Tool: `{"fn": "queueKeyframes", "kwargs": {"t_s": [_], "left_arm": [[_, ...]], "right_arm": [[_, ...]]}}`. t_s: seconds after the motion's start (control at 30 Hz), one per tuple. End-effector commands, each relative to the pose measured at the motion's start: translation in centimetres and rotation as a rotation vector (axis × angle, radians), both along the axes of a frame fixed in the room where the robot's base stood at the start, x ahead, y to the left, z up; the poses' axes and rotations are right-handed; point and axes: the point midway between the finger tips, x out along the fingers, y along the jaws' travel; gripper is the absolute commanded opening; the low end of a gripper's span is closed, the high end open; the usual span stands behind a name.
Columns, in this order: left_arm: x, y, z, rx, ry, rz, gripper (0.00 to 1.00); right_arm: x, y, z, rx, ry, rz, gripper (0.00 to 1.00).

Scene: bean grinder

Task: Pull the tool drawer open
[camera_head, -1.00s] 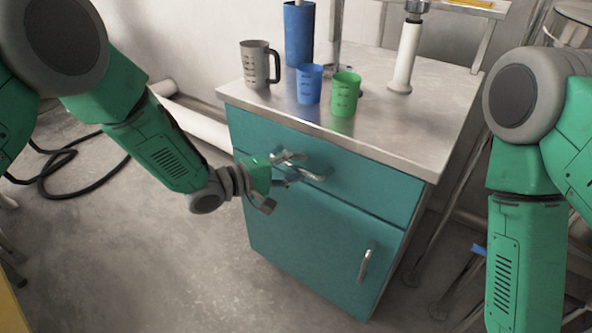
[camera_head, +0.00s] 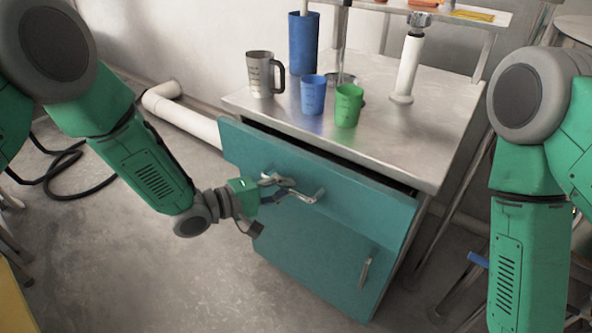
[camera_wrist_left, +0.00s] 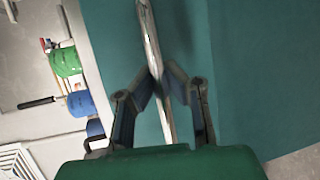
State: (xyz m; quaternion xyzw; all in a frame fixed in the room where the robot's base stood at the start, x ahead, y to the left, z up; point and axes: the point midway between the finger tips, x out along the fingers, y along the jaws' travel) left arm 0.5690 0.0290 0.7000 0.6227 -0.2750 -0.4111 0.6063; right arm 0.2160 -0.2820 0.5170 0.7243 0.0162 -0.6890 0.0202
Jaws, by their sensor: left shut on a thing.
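The teal tool drawer (camera_head: 350,198) is the upper front of the cabinet. It stands out from the cabinet, with a dark gap under the worktop. My left gripper (camera_head: 280,187) is at the drawer front, shut on the metal bar handle (camera_head: 306,197). In the left wrist view the handle (camera_wrist_left: 152,50) runs between the two fingers of the gripper (camera_wrist_left: 163,88). The drawer's inside is hidden from the head view. My right arm hangs at the right of the head view, and its gripper is out of the picture.
A steel mug (camera_head: 262,75), a blue cup (camera_head: 313,95) and a green cup (camera_head: 347,106) stand on the metal worktop (camera_head: 440,125). A lower door (camera_head: 325,258) has its own handle. Open floor (camera_head: 170,280) lies in front and left; a white pipe (camera_head: 185,122) runs along the wall.

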Motion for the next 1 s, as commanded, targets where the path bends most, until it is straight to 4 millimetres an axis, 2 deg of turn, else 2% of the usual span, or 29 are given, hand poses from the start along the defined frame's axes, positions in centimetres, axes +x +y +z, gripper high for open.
{"fn": "queueKeyframes", "kwargs": {"t_s": [0.03,0.1,0.4,0.7,1.0], "left_arm": [[-1.4,0.8,0.1,0.004,0.017,-0.001,0.00],[-2.9,1.8,0.2,0.003,0.018,-0.002,0.00],[-9.7,6.8,0.1,0.004,0.017,-0.002,0.00],[-16.0,11.3,-0.1,0.004,0.015,-0.003,0.00],[-20.1,14.2,-0.3,0.006,0.013,-0.006,0.00]], "right_arm": [[0.0,0.0,1.4,0.000,0.000,0.000,0.49],[0.0,0.0,2.4,0.000,0.000,0.000,0.49],[0.0,0.0,6.0,0.000,0.000,0.000,0.49],[0.0,0.0,8.3,0.000,0.000,0.000,0.49],[0.0,0.0,9.4,0.000,0.000,0.000,0.49]]}}
